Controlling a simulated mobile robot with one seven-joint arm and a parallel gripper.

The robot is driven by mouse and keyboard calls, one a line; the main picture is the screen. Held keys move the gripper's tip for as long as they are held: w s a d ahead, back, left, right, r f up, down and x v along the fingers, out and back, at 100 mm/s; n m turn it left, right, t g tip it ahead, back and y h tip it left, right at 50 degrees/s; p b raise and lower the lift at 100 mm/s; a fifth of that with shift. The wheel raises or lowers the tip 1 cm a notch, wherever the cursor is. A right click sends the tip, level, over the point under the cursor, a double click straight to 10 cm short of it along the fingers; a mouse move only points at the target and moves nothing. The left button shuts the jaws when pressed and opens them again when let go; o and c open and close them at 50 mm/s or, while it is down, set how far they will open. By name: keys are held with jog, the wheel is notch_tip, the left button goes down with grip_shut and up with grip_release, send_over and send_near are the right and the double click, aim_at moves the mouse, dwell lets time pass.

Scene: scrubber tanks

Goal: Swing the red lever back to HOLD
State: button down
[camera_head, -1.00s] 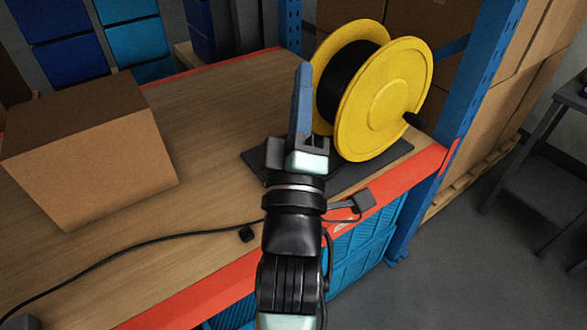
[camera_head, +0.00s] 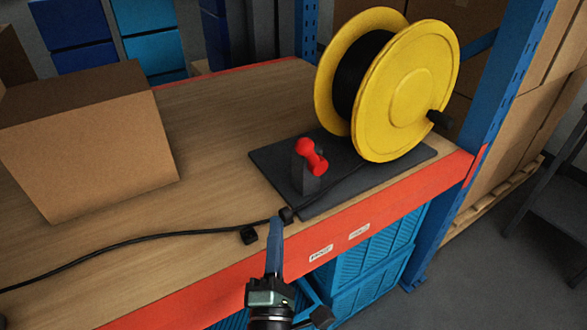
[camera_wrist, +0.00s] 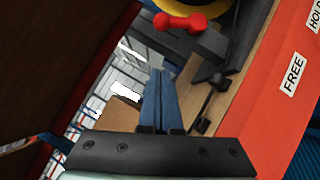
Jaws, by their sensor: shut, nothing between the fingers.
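The red lever (camera_head: 311,155) sits on a short dark post (camera_head: 306,179) on the dark base plate (camera_head: 345,180), left of the yellow reel. It slants down to the right in the head view. It also shows as a red bar at the top of the wrist view (camera_wrist: 180,22). My gripper (camera_head: 275,222) is shut and empty, in front of and below the lever, apart from it, near the shelf's front edge. Its blue fingers show together in the wrist view (camera_wrist: 160,75). The wrist view shows a FREE label (camera_wrist: 293,74) and a partly cut HOLD label (camera_wrist: 315,14).
The yellow reel (camera_head: 400,100) with dark cable stands on the plate. A black cable (camera_head: 150,237) runs along the wooden shelf. A cardboard box (camera_head: 90,150) stands at left. A blue rack upright (camera_head: 500,110) is at right. The wood between box and plate is clear.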

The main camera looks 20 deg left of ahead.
aim_at(312, 156)
jog(key=d+r+p+x, duration=0.1)
jog(key=d+p+x, duration=0.1)
jog(key=x, duration=1)
jog(key=shift+w+p, duration=0.65)
jog(key=shift+p, duration=0.25)
jog(key=shift+d+r, duration=0.15)
jog(key=shift+r+b, duration=0.1)
jog(key=shift+b, duration=0.5)
